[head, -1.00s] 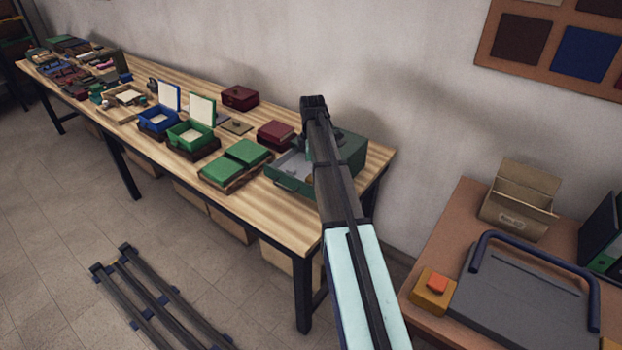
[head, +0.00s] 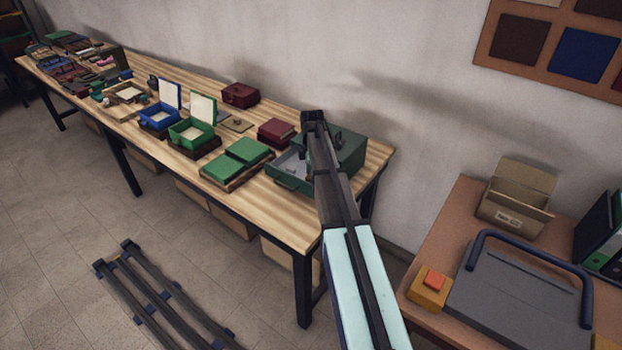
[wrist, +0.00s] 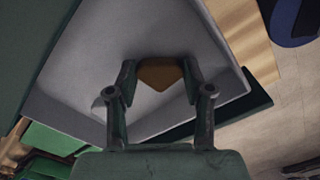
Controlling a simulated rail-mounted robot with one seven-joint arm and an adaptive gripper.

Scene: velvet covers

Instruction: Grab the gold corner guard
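The gold corner guard (wrist: 160,75) is a small brownish-gold piece with a pointed lower edge. My gripper (wrist: 159,80) is open, with one finger on each side of the guard. The right fingertip looks very near it; I cannot tell whether either finger touches. My arm hides the guard there.
A pale grey piece (wrist: 107,103) lies by the left finger. The drawer walls are close around my gripper.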

